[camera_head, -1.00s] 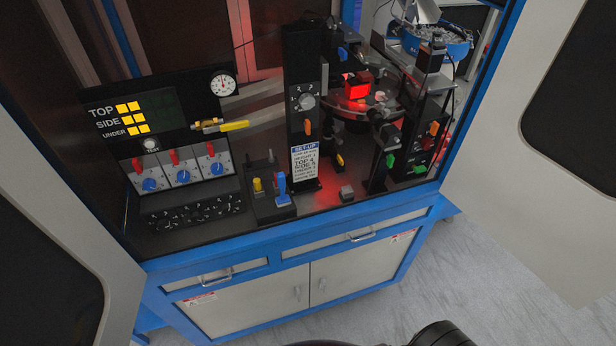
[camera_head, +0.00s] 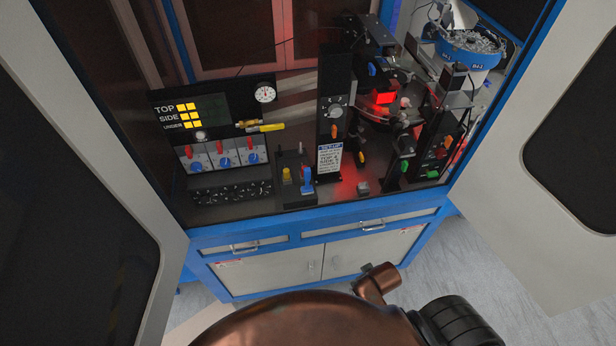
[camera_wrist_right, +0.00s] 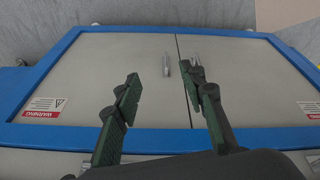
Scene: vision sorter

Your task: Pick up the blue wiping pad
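A small upright blue piece (camera_head: 307,180), possibly the wiping pad, stands on a black block (camera_head: 298,198) at the front of the bench. A yellow knob (camera_head: 286,175) and a grey post stand beside it. My right gripper (camera_wrist_right: 161,75) is open in the right wrist view, with nothing between its two fingers. It faces the grey cabinet doors (camera_wrist_right: 110,75) below the bench, away from the blue piece. My left gripper is not in view.
The bench has a blue front edge (camera_head: 330,213). A switch panel (camera_head: 225,155) is at left, a dark column (camera_head: 334,110) and sorting machinery at right. Open enclosure doors flank the bench, left (camera_head: 150,200) and right (camera_head: 510,165). A small grey block (camera_head: 363,187) sits near the front edge.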

